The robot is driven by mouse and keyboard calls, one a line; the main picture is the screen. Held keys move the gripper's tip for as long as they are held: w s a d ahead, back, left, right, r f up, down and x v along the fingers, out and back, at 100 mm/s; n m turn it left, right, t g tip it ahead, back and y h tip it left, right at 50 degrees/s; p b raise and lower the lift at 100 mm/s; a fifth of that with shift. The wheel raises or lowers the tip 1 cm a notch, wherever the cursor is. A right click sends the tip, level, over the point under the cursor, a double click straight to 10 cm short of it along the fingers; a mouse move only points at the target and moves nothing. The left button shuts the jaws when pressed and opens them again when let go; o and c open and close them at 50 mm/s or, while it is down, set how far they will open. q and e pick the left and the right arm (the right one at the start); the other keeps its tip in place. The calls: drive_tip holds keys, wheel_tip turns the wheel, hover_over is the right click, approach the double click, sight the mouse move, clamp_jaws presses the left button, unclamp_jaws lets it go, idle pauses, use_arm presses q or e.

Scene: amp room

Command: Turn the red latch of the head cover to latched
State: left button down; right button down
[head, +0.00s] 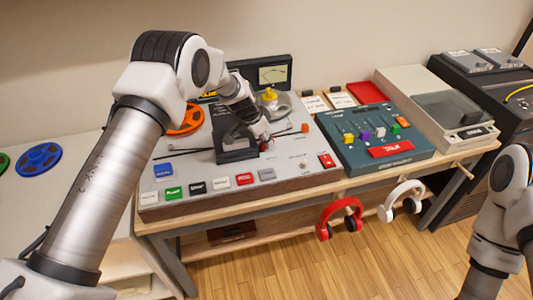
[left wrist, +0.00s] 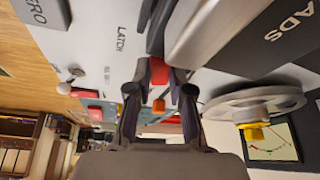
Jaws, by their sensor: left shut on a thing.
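The dark head cover (head: 236,152) stands on the grey tape machine (head: 215,199). It shows in the left wrist view as a dark block with the letters "ADS" (left wrist: 285,35). The red latch (head: 264,147) is at the cover's right front corner, mostly hidden by my left gripper in the head view. In the left wrist view the red latch (left wrist: 158,70) sits between the two fingers of my left gripper (left wrist: 158,92), which is shut on it. The word "LATCH" is printed on the panel beside it. My right arm shows at the right edge; its gripper is out of view.
An orange reel (head: 187,120) lies behind my left arm. A yellow-topped hub (head: 270,94) is behind the gripper. Several coloured buttons line the machine's front. A teal mixer (head: 385,158) stands to the right. Red headphones (head: 340,217) and white headphones (head: 402,201) hang below the table edge.

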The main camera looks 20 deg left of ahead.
use_arm(q)
drive_tip(key=m+b, duration=0.2)
drive_tip(key=shift+a+f+g+h+b, duration=0.1)
drive_tip(key=shift+f+g+h+b, duration=0.2)
drive_tip(key=shift+f+h+b, duration=0.1)
drive_tip(key=shift+r+m+g+b, duration=0.2)
drive_tip(key=shift+m+g+b, duration=0.1)
drive_tip(key=shift+m+b, duration=0.45)
use_arm(e)
drive_tip(key=shift+f, duration=2.85)
use_arm(q)
drive_tip(key=c, duration=1.2)
unclamp_jaws()
drive_tip(key=shift+c, duration=0.2)
drive_tip(key=shift+o, duration=1)
drive_tip(key=shift+w, duration=0.2)
use_arm(e)
drive_tip(key=shift+w, duration=0.1)
use_arm(q)
drive_tip(key=shift+r, duration=0.1)
